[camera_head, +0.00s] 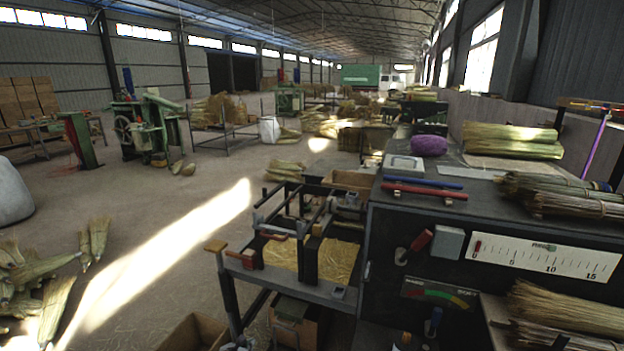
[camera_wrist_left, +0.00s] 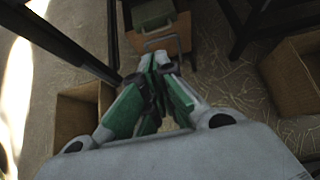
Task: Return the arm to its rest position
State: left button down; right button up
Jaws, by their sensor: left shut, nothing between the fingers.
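My left gripper (camera_wrist_left: 161,66) shows in the left wrist view, with green pads and grey links. Its fingers are closed together at the tips, with nothing seen between them. It points toward a wooden box with a grey-green top and handle (camera_wrist_left: 160,38), above the straw-littered floor. Neither arm shows in the head view. My right gripper is in neither view.
In the head view, a dark winding bench (camera_head: 300,275) with straw stands beside a black control cabinet (camera_head: 470,215) with a dial. In the wrist view, cardboard boxes (camera_wrist_left: 82,118) (camera_wrist_left: 293,72) stand left and right. Dark bench legs (camera_wrist_left: 65,40) cross the upper left.

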pick_arm(q)
jog(key=shift+w+f+m, duration=0.1)
jog(key=shift+m, duration=0.4)
